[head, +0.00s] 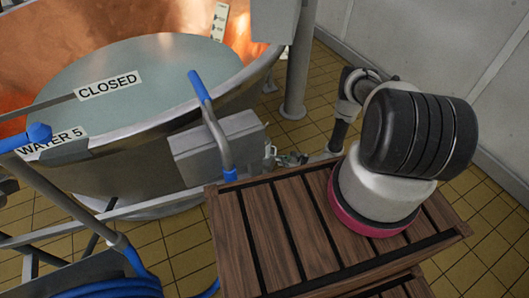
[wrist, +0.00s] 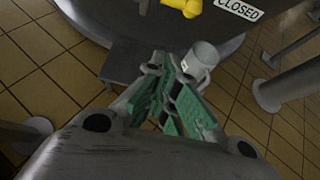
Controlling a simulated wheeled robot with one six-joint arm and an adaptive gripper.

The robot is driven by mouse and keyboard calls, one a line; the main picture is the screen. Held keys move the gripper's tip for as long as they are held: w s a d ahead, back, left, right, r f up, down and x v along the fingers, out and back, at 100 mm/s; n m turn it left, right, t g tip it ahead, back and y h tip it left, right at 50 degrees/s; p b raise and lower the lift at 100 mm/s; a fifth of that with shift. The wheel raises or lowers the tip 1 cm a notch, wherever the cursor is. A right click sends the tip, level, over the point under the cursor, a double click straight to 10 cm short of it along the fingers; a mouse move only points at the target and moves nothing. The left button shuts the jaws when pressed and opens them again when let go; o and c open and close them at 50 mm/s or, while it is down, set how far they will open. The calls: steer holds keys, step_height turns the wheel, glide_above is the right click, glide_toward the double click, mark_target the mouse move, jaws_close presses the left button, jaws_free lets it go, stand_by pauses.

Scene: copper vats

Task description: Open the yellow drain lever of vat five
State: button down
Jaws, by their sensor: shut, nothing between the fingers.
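The yellow drain lever (wrist: 183,6) shows in the wrist view at the top edge, partly cut off, against the dark side of the vat. A CLOSED label (wrist: 238,9) is to its right. In the head view the vat (head: 140,170) is a large metal tub with pale liquid, a CLOSED label and a WATER 5 label (head: 50,143); the lever is not seen there. My gripper (wrist: 172,72) with green finger pads is shut and empty, below the lever in the wrist picture and apart from it. In the head view it (head: 290,159) is small, beyond the wooden steps.
A pale cylinder (wrist: 202,57) shows just beyond my fingers. Wooden slatted steps (head: 290,225) with a blue-gripped handrail (head: 213,125) are near the vat. A grey post (head: 298,75) stands behind. Yellow tiled floor is open at right by the wall.

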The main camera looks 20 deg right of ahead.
steer(key=w+a+f, duration=0.1)
steer(key=w+a, duration=0.5)
steer(key=w, duration=0.1)
stand_by(0.5)
steer(key=shift+d+r, duration=0.1)
steer(key=shift+d, duration=0.1)
